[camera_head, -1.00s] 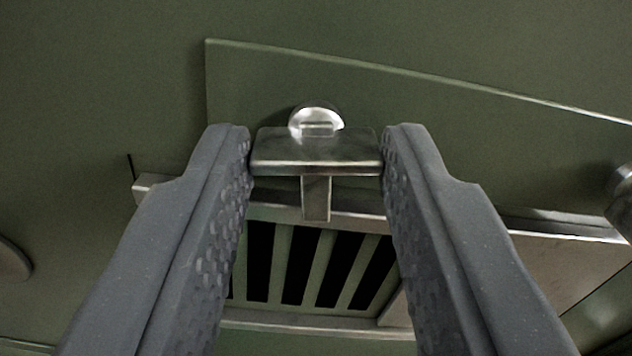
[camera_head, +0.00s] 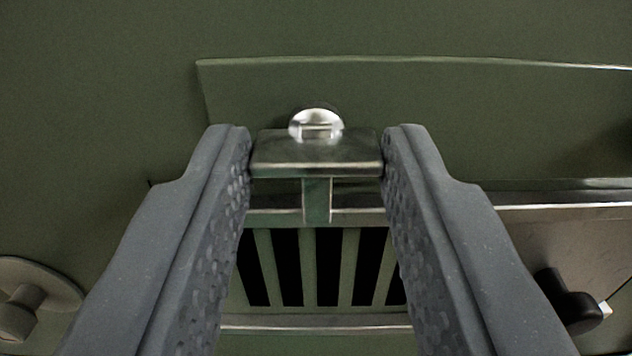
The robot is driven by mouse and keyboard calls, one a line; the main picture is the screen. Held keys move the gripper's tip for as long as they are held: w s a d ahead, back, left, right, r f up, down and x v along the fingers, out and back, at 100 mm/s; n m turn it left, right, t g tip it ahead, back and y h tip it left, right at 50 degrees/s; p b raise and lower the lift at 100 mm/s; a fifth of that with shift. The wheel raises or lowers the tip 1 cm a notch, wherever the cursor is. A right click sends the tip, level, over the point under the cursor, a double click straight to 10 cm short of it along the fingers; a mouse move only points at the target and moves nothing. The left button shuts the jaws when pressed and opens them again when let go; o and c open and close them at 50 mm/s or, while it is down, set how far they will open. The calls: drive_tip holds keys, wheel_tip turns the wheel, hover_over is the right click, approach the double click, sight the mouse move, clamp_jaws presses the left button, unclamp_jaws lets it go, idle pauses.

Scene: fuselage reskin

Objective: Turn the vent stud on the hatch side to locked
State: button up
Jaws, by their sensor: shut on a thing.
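The vent stud shows in the head camera view as a metal piece with a flat plate-like grip (camera_head: 316,153) and a round shiny head (camera_head: 316,124) behind it. A short stem hangs below the plate toward the slotted vent (camera_head: 325,265). My gripper (camera_head: 316,150) is shut on the plate, one grey textured finger against each side edge. The plate lies level across the picture. The gripper fingers hide the outer ends of the vent. No lock marking can be read.
A raised green panel (camera_head: 420,95) lies behind the stud. A round disc with a knob (camera_head: 30,300) is at the lower left. A black-handled fitting (camera_head: 568,300) sits on a metal plate (camera_head: 575,240) at the lower right. Green skin above is clear.

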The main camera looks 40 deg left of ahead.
drive_tip(key=shift+d+r, duration=0.1)
drive_tip(key=o, duration=1)
drive_tip(key=shift+s+d+b, duration=0.25)
drive_tip(key=shift+s+b, duration=0.15)
drive_tip(key=shift+b, duration=0.05)
drive_tip(key=b+v, duration=0.6)
drive_tip(key=v, duration=0.6)
drive_tip(key=shift+s+d, duration=0.25)
drive_tip(key=shift+s, duration=0.05)
